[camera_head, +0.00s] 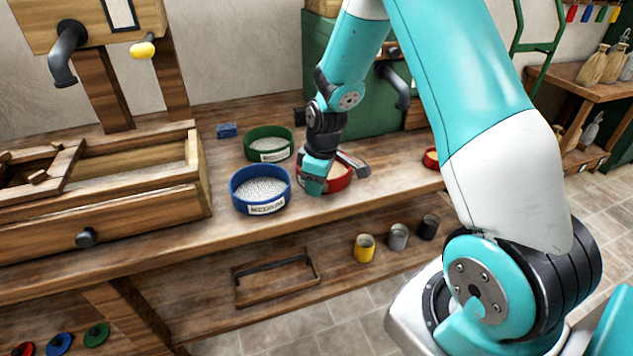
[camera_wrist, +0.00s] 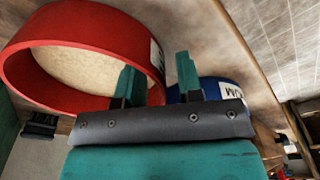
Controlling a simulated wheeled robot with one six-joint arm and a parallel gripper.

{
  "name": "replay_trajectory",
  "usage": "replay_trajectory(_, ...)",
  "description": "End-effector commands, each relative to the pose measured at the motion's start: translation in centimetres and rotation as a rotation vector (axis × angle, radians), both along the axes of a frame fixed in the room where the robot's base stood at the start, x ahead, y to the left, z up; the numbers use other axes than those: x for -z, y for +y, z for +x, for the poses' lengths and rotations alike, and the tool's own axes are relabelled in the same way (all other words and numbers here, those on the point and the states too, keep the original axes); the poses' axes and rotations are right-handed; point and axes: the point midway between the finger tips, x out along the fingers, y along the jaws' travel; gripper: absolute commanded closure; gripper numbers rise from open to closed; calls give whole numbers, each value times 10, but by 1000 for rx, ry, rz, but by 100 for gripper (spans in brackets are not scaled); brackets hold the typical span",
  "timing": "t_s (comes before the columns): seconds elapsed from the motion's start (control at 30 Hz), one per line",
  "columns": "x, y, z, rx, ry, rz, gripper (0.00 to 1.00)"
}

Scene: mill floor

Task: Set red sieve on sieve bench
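The red sieve (camera_head: 340,184) stands on the wooden bench (camera_head: 222,232), right of the blue sieve and partly hidden by my gripper (camera_head: 320,182). In the wrist view the red sieve (camera_wrist: 70,100) fills the upper left, with a pale mesh or filling and a white label on its side. My gripper (camera_wrist: 158,78) has its two teal fingers apart. One finger overlaps the sieve's inner area and the other is outside, near its labelled wall. I cannot tell whether either finger touches the wall. I cannot tell whether this bench is the sieve bench.
A blue sieve (camera_head: 261,199) labelled MEDIUM and a green sieve (camera_head: 269,156) stand close on the left. A wooden sifter box (camera_head: 150,165) is farther left. A small red dish (camera_head: 430,164) is right. Several cups, one yellow (camera_head: 364,249), stand on the lower shelf.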

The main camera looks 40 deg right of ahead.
Motion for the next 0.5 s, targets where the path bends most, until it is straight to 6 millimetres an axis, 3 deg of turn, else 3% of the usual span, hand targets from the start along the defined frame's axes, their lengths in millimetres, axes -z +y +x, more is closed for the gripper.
replay_trajectory(0.27, -8, -1, 0, 0, -3, 0, 66)
replay_trajectory(0.5, -55, -4, -4, 0, -6, -1, 66)
